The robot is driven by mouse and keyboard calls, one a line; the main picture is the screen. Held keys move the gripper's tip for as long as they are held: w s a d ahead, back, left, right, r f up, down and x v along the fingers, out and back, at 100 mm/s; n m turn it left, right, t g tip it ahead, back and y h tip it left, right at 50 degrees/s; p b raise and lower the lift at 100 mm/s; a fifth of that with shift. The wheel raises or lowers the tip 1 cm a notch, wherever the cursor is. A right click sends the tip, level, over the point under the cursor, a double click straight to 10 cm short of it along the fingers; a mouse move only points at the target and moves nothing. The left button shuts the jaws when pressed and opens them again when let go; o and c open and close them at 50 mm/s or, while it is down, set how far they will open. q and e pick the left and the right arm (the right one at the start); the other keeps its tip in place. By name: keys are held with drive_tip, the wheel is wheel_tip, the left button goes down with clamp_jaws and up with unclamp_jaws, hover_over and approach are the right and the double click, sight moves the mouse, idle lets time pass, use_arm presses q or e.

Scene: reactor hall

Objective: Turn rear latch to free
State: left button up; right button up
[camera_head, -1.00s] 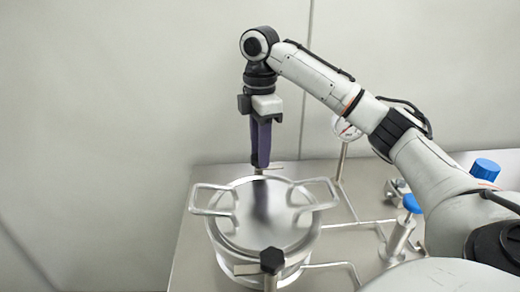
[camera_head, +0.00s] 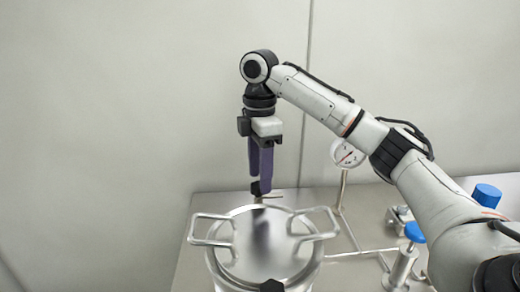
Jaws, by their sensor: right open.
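The round steel vessel lid (camera_head: 258,242) has two wire loop handles, one on each side. The rear latch (camera_head: 257,187), a dark knob on a short stem with a thin bar to its right, stands at the lid's back rim. My right gripper (camera_head: 262,186) points straight down at this latch, its purple fingers parted and close about the knob. The fingers partly hide the knob, and I cannot tell whether they touch it. A front latch (camera_head: 271,286) with a black knob shows at the bottom edge, cut off. My left gripper is out of view.
A pressure gauge (camera_head: 347,154) stands on a thin post behind and right of the vessel. Two blue-capped fittings (camera_head: 414,232) (camera_head: 487,195) and steel pipes (camera_head: 347,253) are on the right of the steel bench (camera_head: 213,202). A pale wall rises behind.

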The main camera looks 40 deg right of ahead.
wheel_tip(320, 180, up, 9)
drive_tip(key=shift+f, duration=0.15)
idle(0.4)
drive_tip(key=shift+s, duration=0.1)
idle(0.4)
